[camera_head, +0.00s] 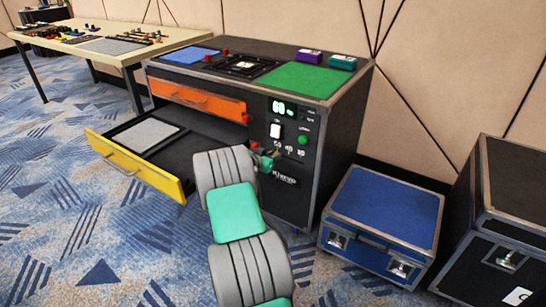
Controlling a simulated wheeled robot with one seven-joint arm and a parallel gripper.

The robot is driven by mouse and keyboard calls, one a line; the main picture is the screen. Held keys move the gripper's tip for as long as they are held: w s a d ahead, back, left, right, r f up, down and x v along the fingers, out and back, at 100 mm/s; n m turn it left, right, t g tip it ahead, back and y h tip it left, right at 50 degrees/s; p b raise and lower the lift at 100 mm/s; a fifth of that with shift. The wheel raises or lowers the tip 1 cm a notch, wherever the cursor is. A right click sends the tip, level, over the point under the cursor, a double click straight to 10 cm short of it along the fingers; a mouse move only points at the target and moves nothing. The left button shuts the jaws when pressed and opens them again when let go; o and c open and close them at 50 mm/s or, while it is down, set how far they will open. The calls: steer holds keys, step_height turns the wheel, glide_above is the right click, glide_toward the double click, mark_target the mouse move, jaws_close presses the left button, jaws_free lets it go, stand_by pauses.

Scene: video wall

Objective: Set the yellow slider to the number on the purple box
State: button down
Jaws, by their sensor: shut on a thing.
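The purple box (309,56) lies on top of the black cabinet (330,150), at the back right; I cannot read a number on it. My arm hides part of the panel and the drawer.
The yellow drawer (135,165) stands open on the left, with a grey pad inside. The orange drawer (197,97) above is shut. A teal box (342,62) lies beside the purple one. A blue case (385,215) and a black case (510,220) stand at right.

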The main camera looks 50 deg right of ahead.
mark_target(302, 163)
stand_by(0.6)
steer(key=s, duration=0.7)
steer(key=s+d+p, duration=0.1)
steer(key=s, duration=0.2)
steer(key=shift+s, duration=0.2)
steer(key=c, duration=1.3)
jaws_free()
steer(key=shift+s, duration=0.1)
